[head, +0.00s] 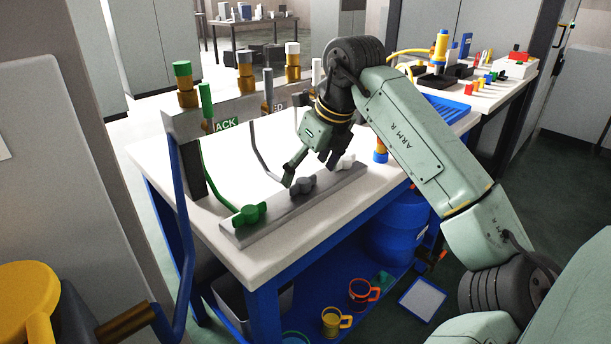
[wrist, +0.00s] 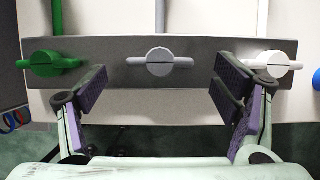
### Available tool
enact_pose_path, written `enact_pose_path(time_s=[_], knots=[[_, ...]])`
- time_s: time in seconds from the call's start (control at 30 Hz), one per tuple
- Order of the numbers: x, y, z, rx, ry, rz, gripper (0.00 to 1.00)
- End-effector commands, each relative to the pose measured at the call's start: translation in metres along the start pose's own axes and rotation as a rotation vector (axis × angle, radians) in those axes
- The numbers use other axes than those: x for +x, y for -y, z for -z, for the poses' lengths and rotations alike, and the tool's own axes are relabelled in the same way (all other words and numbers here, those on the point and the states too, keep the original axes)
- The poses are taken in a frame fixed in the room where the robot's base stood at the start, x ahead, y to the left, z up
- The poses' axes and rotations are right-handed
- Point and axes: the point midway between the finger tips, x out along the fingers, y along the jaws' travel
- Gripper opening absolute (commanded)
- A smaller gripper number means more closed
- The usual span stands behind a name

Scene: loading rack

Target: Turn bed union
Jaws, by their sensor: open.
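A grey winged union (head: 303,186) sits in the middle of a grey bar on the white bench. A grey pipe (head: 264,152) leads from it towards a partly hidden label ending in "D". In the wrist view the grey union (wrist: 160,62) lies centred between my fingers and just beyond their tips, its wings pointing left and right. My gripper (head: 309,172) is open and empty, pointing down close to the union. Its two padded fingers (wrist: 160,84) are spread wide, apart from the union. Whether the tips reach union height is unclear.
A green union (wrist: 54,63) and a white union (wrist: 272,64) flank it on the bar (wrist: 110,48). The right finger is near the white one. Behind stands an upright panel (head: 182,122) with capped brass fittings. The bench front (head: 260,262) is clear.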

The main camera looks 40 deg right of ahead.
Motion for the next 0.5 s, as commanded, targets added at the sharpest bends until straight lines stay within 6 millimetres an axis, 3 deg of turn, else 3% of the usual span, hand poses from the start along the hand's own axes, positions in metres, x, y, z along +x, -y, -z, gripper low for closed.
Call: enact_pose_path(time_s=[0.3,0.5], knots=[[-0.068,0.000,0.000,0.002,0.001,0.003,0.82],[-0.088,0.000,0.000,0.001,0.001,0.001,0.82]])
